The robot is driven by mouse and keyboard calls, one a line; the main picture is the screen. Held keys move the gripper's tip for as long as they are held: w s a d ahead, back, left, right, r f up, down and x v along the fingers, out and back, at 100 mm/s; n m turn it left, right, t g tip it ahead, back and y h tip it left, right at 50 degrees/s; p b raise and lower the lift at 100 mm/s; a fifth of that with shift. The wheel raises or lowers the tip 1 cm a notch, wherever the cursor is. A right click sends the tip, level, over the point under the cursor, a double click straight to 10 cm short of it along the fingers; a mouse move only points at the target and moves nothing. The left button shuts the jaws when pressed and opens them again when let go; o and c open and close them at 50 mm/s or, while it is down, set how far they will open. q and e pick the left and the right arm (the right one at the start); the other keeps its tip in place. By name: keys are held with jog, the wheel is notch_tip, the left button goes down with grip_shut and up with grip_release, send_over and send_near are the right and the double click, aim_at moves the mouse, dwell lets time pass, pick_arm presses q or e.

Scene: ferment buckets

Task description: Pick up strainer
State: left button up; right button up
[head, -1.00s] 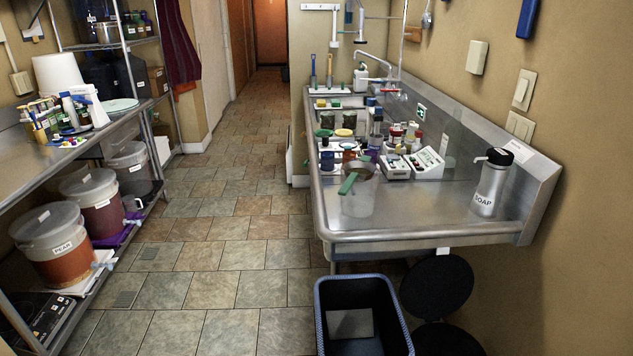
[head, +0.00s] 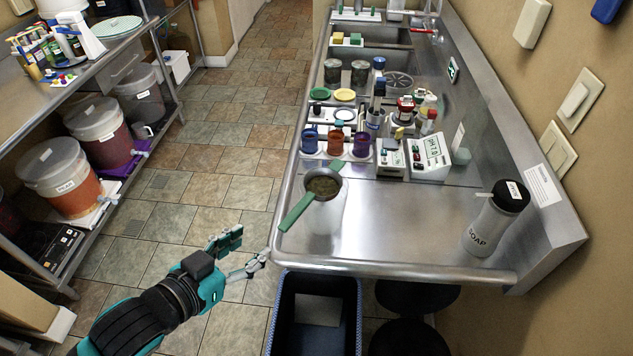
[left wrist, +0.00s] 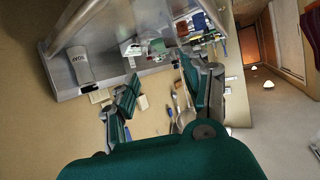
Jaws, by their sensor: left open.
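The strainer (head: 322,186) has a round mesh bowl and a green handle (head: 297,212) that slants down to the left, toward the counter's near-left edge. It rests on top of a pale translucent container (head: 328,215) on the metal counter. A short green tab shows at the bowl's far side. My left gripper (head: 248,250) is open and empty, left of the counter corner and short of the handle, not touching it. In the left wrist view, its two green-backed fingers (left wrist: 162,100) stand wide apart with nothing between them. My right gripper is out of view.
The metal counter (head: 390,235) is clear on its near side, with a soap bottle (head: 491,223) at right. Colored cups, jars and small meters stand behind the strainer. A dark bin (head: 316,315) is below the counter. Shelves with buckets (head: 62,176) line the left.

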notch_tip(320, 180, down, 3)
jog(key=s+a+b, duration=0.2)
jog(key=b, duration=0.1)
pick_arm(q)
jog(key=p, duration=0.3)
send_near(296, 211)
jog(key=x, duration=0.4)
jog(key=shift+w+d+r, duration=0.1)
jog(key=shift+d, duration=0.3)
jog(key=shift+x, duration=0.9)
jog(key=p+x, duration=0.2)
jog(key=x, duration=0.2)
jog(key=shift+w+a, duration=0.15)
jog(key=shift+w+f, duration=0.1)
jog(key=shift+f, duration=0.25)
jog(key=c, duration=0.6)
grip_shut()
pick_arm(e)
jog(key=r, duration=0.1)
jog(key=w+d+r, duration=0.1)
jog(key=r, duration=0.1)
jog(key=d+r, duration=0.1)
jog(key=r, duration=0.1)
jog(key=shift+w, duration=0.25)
